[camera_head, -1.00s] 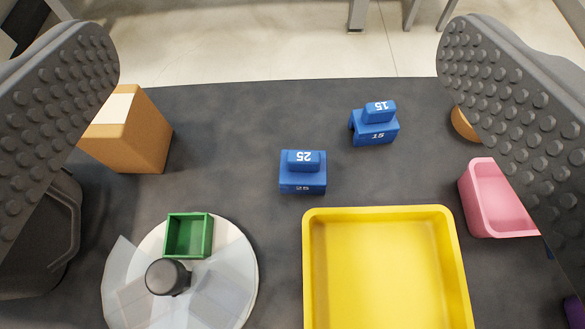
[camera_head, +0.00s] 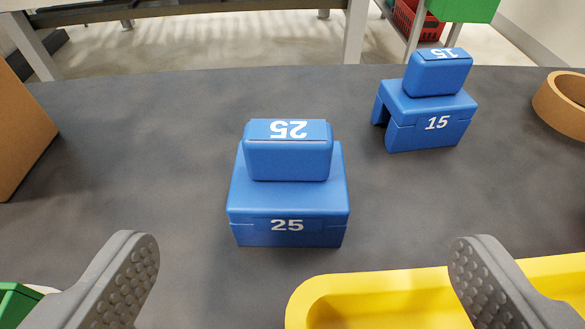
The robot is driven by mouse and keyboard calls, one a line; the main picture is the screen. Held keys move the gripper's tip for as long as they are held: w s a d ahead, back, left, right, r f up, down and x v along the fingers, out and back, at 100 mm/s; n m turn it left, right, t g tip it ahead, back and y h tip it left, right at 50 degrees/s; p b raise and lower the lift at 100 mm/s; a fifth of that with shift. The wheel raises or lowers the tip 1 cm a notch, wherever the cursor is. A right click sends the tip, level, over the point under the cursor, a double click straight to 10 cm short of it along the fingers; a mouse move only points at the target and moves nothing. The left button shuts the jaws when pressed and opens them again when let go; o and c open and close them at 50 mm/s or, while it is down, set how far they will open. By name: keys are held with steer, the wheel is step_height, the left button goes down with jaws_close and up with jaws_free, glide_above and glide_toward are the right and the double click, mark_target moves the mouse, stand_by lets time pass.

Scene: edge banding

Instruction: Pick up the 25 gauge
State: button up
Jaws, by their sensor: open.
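The 25 gauge (camera_head: 288,192) is a blue block with a smaller raised block on top, marked 25 in white on its top and front. It stands upright on the dark grey table, near the middle of the view. My gripper (camera_head: 305,268) is open and empty, with one textured finger at the lower left and one at the lower right. The gauge lies beyond the fingertips, between them from side to side, and nothing touches it.
A similar blue 15 gauge (camera_head: 430,108) stands behind and to the right. A yellow tray (camera_head: 370,285) lies at the lower right, close in front of the 25 gauge. A brown box (camera_head: 18,135), a tape roll (camera_head: 562,105) and a green container (camera_head: 15,305) show at the edges.

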mark_target(288, 168)
steer(key=x, duration=0.5)
steer(key=shift+w+f, duration=0.2)
steer(key=shift+w, duration=0.05)
steer(key=shift+a+b+x, duration=0.2)
steer(key=shift+b+x, duration=0.05)
steer(key=shift+x, duration=1)
steer(key=shift+a+b+x, duration=0.2)
steer(key=shift+b+x, duration=0.05)
steer(key=shift+x, duration=1)
steer(key=shift+f, duration=0.15)
steer(key=c, duration=1.1)
